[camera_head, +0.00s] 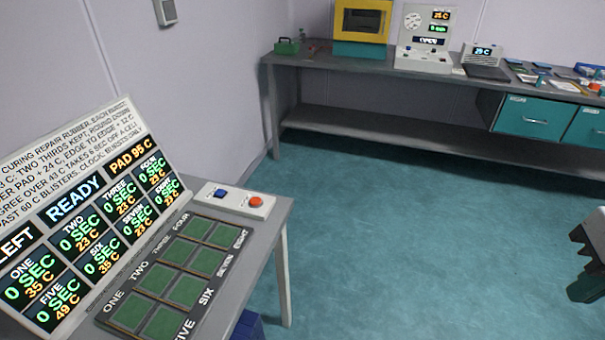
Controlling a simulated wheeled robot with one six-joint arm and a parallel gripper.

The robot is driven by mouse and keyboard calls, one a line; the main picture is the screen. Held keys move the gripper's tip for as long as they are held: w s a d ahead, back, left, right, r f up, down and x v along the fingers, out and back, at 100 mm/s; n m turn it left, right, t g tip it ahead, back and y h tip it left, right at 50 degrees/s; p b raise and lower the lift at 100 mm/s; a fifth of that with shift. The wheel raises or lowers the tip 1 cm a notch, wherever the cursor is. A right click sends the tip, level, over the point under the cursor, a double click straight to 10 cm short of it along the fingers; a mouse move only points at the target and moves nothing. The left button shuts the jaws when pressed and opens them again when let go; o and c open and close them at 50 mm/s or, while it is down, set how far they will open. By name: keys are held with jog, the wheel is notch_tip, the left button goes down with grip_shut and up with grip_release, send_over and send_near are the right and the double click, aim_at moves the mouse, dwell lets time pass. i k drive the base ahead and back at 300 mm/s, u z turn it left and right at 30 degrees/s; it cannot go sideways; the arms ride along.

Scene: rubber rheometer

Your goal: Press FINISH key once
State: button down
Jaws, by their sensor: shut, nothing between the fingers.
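No key with a readable FINISH label shows. A small white control box (233,198) on the near grey table has a blue key (220,193) and a round red-orange button (255,201); their labels are too small to read. Beside it a tilted display board (75,211) reads LEFT, READY and PAD 95 C, with cells ONE to EIGHT each at 0 SEC. In front of the board lies a panel of green pads (185,291). My gripper (584,288) is partly in view at the right edge, shut and empty, far from the control box across open floor.
A long grey bench (375,68) along the back wall holds a yellow-framed cabinet (362,20), a white instrument (425,35), a small 29 C display (483,53) and teal drawers (531,117). The teal floor (400,230) between the tables is clear.

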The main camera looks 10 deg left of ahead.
aim_at(219, 192)
jog(key=z, duration=0.25)
jog(key=i, duration=2.3)
jog(key=u, duration=2.55)
